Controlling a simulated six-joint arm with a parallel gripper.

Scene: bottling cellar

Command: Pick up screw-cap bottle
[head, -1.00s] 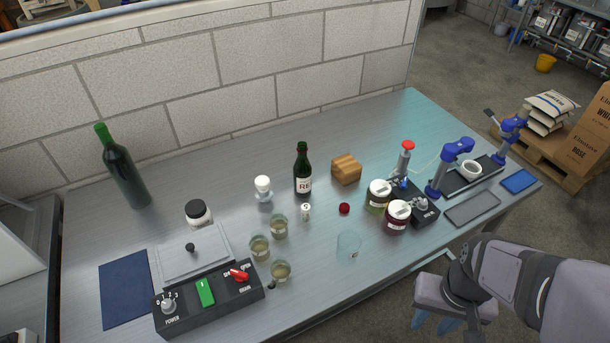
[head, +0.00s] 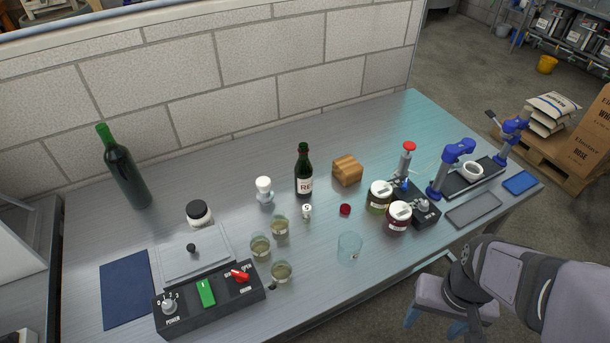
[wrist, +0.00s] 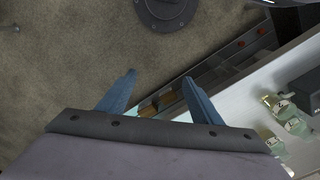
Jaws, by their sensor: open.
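A dark green bottle with a white label reading "RE" (head: 304,180) and a dark top stands upright near the middle of the table. A taller dark green bottle with a bright green top (head: 125,172) stands upright at the back left. I cannot tell for sure which one has the screw cap. My gripper (head: 431,320) is open and empty, off the table's front right edge and far from both bottles. In the wrist view, its two blue fingers (wrist: 158,78) are spread over the floor and the table edge; neither bottle can be made out there.
Glasses (head: 279,227), a clear beaker (head: 349,248), a red cap (head: 345,209), a wooden block (head: 347,171), a white-topped item (head: 264,190) and jars (head: 398,218) stand around the labelled bottle. A control box (head: 208,298) sits front left. The wall (head: 200,90) closes the back.

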